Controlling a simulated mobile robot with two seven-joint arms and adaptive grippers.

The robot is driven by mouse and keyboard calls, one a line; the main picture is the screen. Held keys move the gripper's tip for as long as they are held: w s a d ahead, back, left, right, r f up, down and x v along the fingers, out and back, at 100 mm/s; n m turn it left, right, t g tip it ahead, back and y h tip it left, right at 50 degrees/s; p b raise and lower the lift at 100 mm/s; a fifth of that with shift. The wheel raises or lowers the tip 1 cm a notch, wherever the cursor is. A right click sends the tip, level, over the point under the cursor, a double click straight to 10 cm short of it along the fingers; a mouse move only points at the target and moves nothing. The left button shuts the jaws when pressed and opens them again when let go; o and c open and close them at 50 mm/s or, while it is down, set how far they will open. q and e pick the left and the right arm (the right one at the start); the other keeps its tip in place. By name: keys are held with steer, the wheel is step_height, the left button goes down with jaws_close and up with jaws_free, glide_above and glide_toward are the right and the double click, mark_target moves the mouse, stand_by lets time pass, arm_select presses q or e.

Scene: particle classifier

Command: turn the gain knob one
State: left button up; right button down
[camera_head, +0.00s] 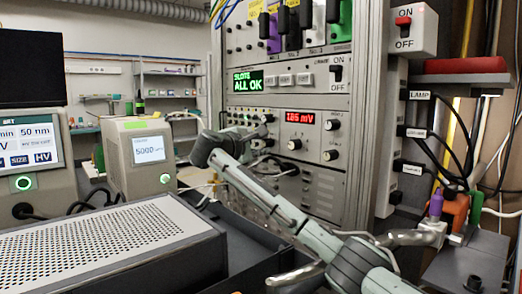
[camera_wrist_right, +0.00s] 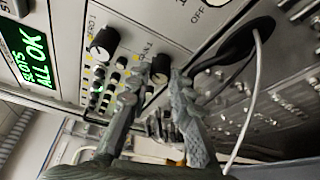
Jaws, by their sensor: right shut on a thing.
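The control panel stands in the rack right of centre in the head view, with two small dark knobs one above the other. In the right wrist view, one dark knob (camera_wrist_right: 160,72) sits between the fingertips of my right gripper (camera_wrist_right: 160,76), which is shut on it. A second, black knob (camera_wrist_right: 103,45) is clear of the fingers, beside a column of small jacks and lights. In the head view my right gripper (camera_head: 258,135) reaches the panel from the left, and the free upper knob (camera_head: 268,118) shows above it. My left gripper does not show.
A green display (camera_head: 248,81) reads ALL OK above the knobs. A red display (camera_head: 300,117) and more knobs (camera_head: 332,124) are to the right. A dark cable plug (camera_wrist_right: 235,42) with a white cable is close to the fingers. A perforated box (camera_head: 100,235) fills the lower left.

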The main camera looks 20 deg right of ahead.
steer(key=c, duration=1.3)
jaws_free()
steer(key=shift+c, duration=0.2)
steer(key=v, duration=1.2)
steer(key=shift+f, duration=0.1)
